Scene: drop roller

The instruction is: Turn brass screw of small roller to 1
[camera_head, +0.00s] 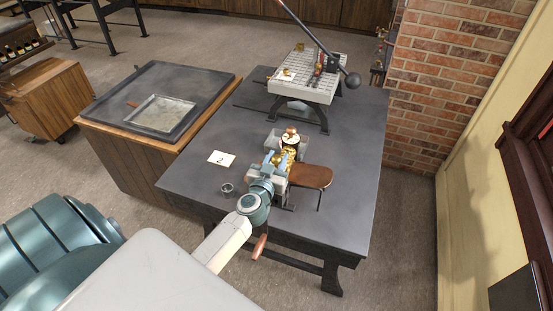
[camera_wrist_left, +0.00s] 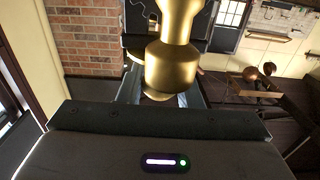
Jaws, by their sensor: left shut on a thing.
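The small roller (camera_head: 291,138) stands on the dark table, mostly hidden behind my left arm, with a round white and copper-coloured top and brass parts. My left gripper (camera_head: 279,160) reaches it from the near side and is shut on its brass screw. In the left wrist view the brass screw (camera_wrist_left: 172,65) shows large, as a smooth rounded knob with a narrower neck, right in front of the gripper's palm. The fingertips are mostly hidden behind it. No mark or number on the screw can be read. My right gripper is not in view.
The dark table (camera_head: 350,130) holds a larger press (camera_head: 307,80) with a long lever at the back. A brown wooden board (camera_head: 311,176) sits right of the gripper. A card reading 2 (camera_head: 221,158) and a small grey cup (camera_head: 227,188) lie left. A brick wall (camera_head: 445,80) stands right.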

